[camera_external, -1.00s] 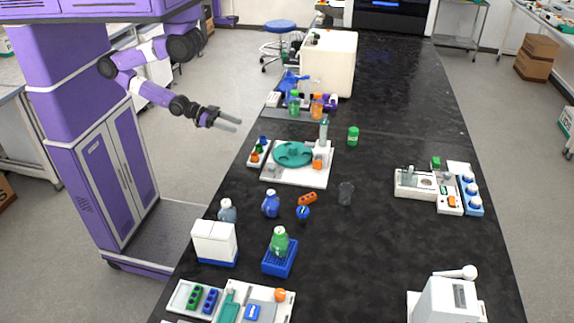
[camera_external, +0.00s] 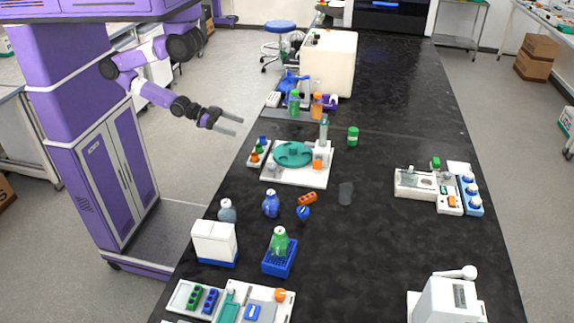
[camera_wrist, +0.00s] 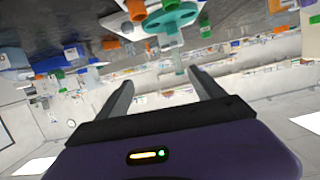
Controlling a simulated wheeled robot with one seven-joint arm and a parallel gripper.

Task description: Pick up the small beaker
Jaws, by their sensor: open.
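The small beaker (camera_external: 346,193) is a clear, dark-looking glass standing upright on the black bench, right of the orange and blue items, in the external view. I cannot make it out in the wrist view. My gripper (camera_external: 233,124) is open and empty, held in the air off the bench's left edge, well to the upper left of the beaker. Its two fingers (camera_wrist: 160,92) are spread apart in the wrist view, with nothing between them.
A device with a round teal plate (camera_external: 293,154) stands between my gripper and the beaker. A blue bottle (camera_external: 271,205) and an orange block (camera_external: 307,198) are left of the beaker. A green jar (camera_external: 353,136) stands behind it. The bench right of the beaker is clear.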

